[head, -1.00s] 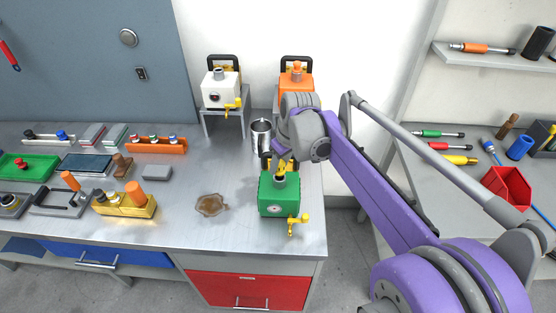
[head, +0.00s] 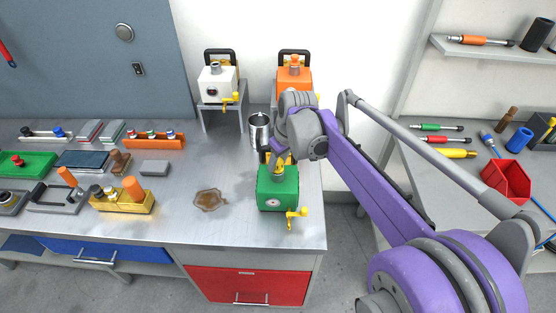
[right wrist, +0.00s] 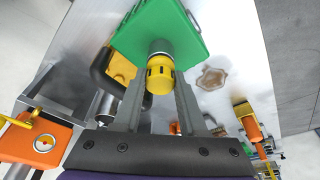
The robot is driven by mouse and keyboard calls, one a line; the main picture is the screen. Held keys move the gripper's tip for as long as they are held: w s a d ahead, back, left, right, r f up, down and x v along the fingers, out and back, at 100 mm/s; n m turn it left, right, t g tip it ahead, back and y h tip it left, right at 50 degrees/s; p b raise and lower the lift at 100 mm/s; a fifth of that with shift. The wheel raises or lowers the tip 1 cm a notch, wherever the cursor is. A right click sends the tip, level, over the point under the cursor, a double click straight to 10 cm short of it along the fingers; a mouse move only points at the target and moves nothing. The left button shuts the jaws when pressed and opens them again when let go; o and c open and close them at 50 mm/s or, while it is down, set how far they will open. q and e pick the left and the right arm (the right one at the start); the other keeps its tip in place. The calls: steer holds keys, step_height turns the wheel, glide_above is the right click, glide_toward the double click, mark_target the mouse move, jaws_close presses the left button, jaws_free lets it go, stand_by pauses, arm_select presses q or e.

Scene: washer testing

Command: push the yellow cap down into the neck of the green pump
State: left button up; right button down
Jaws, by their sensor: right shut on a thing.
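The green pump (head: 278,195) stands upright near the right end of the metal bench, with a round gauge on its front and a yellow tap low on its right. My right gripper (head: 280,166) is above it, reaching down to its neck. In the right wrist view, the fingers of the right gripper (right wrist: 160,82) are shut on the yellow cap (right wrist: 160,70). The cap lines up with the grey neck (right wrist: 160,46) of the green pump (right wrist: 150,25) and appears to meet it. How deep it sits cannot be told. My left gripper is not in view.
A metal cup (head: 259,131) stands just behind the green pump. A white pump (head: 217,84) and an orange pump (head: 294,78) stand on raised stands at the back. A brown stain (head: 210,199) lies left of the green pump, with clear bench around it.

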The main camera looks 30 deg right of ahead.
steer(key=shift+c, duration=1.9)
jaws_free()
steer(key=v, duration=1)
steer(key=shift+r+p, duration=0.3)
steer(key=shift+r, duration=0.1)
steer(key=s+a+f+m+t, duration=0.1)
steer(key=s+a+f, duration=0.4)
steer(key=s+f, duration=0.3)
steer(key=s+a+f+m+t, duration=0.1)
steer(key=s+a+f, duration=0.5)
steer(key=s+f, duration=0.3)
steer(key=shift+m+t+h, duration=0.3)
steer(key=shift+m+h, duration=0.1)
